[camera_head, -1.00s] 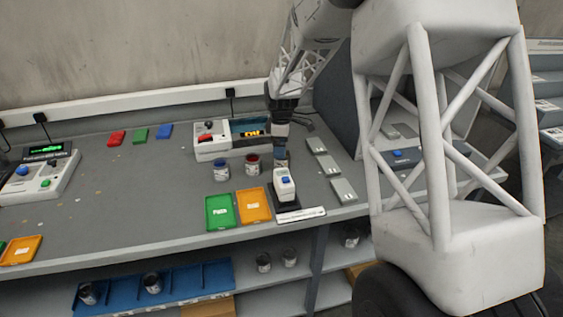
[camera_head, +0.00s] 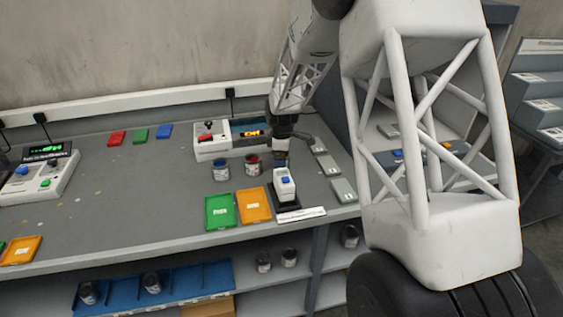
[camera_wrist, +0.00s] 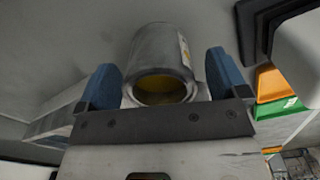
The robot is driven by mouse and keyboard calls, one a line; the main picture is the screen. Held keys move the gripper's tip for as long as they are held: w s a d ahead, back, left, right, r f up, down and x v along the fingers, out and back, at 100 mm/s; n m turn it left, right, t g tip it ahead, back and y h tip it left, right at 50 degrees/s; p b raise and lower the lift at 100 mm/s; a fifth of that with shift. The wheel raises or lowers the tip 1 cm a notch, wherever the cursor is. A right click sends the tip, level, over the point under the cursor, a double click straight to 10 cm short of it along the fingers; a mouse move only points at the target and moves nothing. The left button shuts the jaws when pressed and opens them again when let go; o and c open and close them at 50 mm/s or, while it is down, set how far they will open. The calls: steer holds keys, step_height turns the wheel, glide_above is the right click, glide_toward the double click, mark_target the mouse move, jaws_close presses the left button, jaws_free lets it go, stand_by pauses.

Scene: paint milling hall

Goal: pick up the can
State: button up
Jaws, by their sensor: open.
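In the wrist view a grey metal can (camera_wrist: 160,58) with a pale label and yellowish inside shows between the two blue fingers of my gripper (camera_wrist: 163,74). The fingers stand apart, one on each side, with gaps to the can; whether it is fully between them in depth I cannot tell. In the head view my gripper (camera_head: 281,160) is low over the bench, right of a can of red paint (camera_head: 253,169) and a can of blue paint (camera_head: 221,172). The can between the fingers is not clearly visible there.
A white device with a blue button (camera_head: 284,188) stands close in front of my gripper. A green tray (camera_head: 220,212) and an orange tray (camera_head: 254,206) lie to its left. A white and blue machine (camera_head: 230,142) stands behind. Grey boxes (camera_head: 327,164) lie to the right.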

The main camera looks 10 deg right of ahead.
steer(key=shift+f, duration=0.95)
steer(key=c, duration=1.1)
